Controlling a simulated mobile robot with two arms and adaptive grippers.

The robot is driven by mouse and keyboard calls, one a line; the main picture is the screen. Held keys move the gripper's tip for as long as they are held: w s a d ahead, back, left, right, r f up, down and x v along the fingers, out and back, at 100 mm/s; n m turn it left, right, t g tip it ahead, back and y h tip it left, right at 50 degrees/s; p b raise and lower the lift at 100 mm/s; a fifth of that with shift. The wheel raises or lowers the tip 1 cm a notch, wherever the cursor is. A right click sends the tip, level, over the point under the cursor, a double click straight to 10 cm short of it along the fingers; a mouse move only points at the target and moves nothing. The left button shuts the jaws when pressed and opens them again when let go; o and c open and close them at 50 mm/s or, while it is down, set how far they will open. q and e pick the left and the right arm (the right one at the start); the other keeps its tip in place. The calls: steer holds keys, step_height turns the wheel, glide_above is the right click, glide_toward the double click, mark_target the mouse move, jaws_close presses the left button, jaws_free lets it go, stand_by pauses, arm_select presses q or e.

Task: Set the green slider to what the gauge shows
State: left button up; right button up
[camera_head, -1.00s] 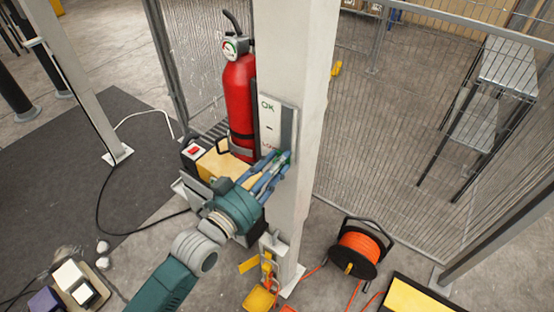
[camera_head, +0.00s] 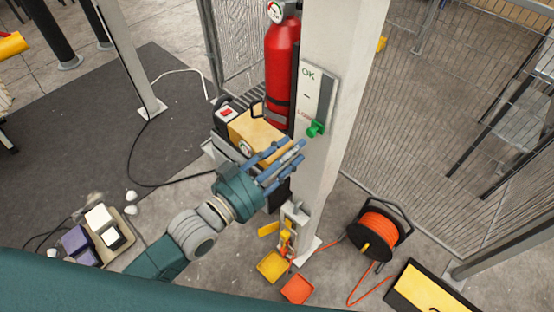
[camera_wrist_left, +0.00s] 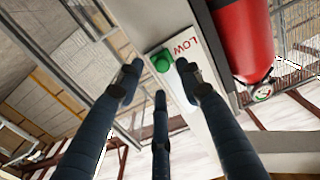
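The green slider (camera_head: 315,129) sits at the lower end of the white panel (camera_head: 312,88) on the pillar, beside the word LOW; OK is at the top. The gauge (camera_head: 275,12) is on the red fire extinguisher (camera_head: 282,62), cut by the top edge; I cannot read its needle. My left gripper (camera_head: 297,152) is open and empty, below and left of the slider, apart from it. In the left wrist view the slider (camera_wrist_left: 161,62) shows beyond the spread fingertips. My right gripper is not in view.
A yellow-tan box machine (camera_head: 256,135) with a red switch and small dial stands behind my left gripper. The pillar (camera_head: 335,110) carries the panel. A mesh fence (camera_head: 425,130), an orange cable reel (camera_head: 377,236) and yellow items lie to the right and below.

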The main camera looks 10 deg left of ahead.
arm_select(q)
steer(key=v, duration=0.5)
steer(key=shift+w, duration=0.1)
stand_by(0.3)
steer(key=s+a+f+n+g+y, duration=0.1)
steer(key=a+f+g+y, duration=0.3)
steer(key=f, duration=0.8)
steer(key=s+a+f+n+t+y, duration=0.1)
steer(key=a+f, duration=0.4)
steer(key=f, duration=0.8)
steer(key=s+a+f+n+g+y, duration=0.1)
steer(key=a+f+g+y, duration=0.3)
steer(key=f, duration=0.8)
steer(key=s+a+f+n+g, duration=0.1)
steer(key=s+a+f, duration=0.1)
steer(key=s+f, duration=0.45)
steer(key=s+a+f, duration=0.3)
steer(key=s+f, duration=0.2)
steer(key=f, duration=0.3)
steer(key=s+f+g, duration=0.2)
steer(key=s+f, duration=0.3)
steer(key=s, duration=0.6)
steer(key=s+f+g+y+b, duration=0.1)
steer(key=s+f+g, duration=0.2)
steer(key=s, duration=0.8)
step_height(320, 180, down, 2)
steer(key=shift+d+f+n+g+y, duration=0.15)
steer(key=shift+d+n+g+y, duration=0.15)
steer(key=shift+d+n, duration=0.1)
